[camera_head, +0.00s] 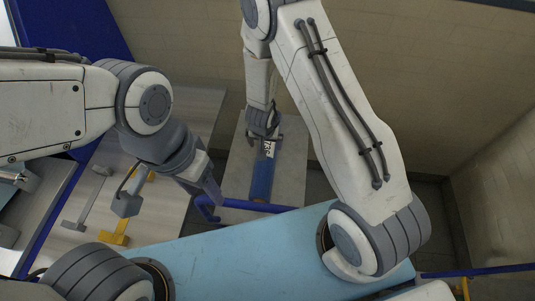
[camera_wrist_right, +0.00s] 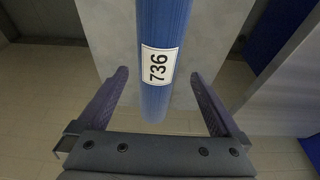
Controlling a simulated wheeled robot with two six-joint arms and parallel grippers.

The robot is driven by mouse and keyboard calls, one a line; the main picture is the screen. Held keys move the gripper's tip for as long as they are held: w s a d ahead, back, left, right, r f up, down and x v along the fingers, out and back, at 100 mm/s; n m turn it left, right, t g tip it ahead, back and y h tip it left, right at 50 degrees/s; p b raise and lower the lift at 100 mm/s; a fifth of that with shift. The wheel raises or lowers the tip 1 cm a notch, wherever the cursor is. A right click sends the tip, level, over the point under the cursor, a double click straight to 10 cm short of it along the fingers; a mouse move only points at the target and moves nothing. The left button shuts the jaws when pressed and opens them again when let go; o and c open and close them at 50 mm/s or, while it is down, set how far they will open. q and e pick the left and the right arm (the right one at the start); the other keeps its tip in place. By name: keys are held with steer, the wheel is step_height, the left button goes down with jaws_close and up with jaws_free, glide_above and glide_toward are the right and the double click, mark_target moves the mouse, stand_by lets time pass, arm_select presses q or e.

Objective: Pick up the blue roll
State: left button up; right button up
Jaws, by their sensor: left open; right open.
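The blue roll (camera_head: 262,178) lies on a grey table (camera_head: 230,180) in the head view, with a white label reading 736 near its far end. My right gripper (camera_head: 265,137) is over that labelled end. In the right wrist view the blue roll (camera_wrist_right: 163,25) runs between the spread fingers of my right gripper (camera_wrist_right: 158,75). A gap shows on each side, so the gripper is open and not closed on the roll. My left gripper (camera_head: 208,190) is left of the roll, open and apart from it.
A blue rail (camera_head: 255,206) crosses near the table's front edge. At the left are a metal surface with a yellow bracket (camera_head: 115,239) and blue machine panels (camera_head: 90,25). A tiled wall (camera_head: 190,40) stands behind the table.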

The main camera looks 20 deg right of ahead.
mark_target(267, 149)
steer(key=x, duration=0.8)
steer(key=shift+s+d+f+b, duration=0.1)
steer(key=shift+s+f+b, duration=0.1)
steer(key=shift+f+b, duration=0.1)
steer(key=shift+r, duration=0.15)
jaws_close()
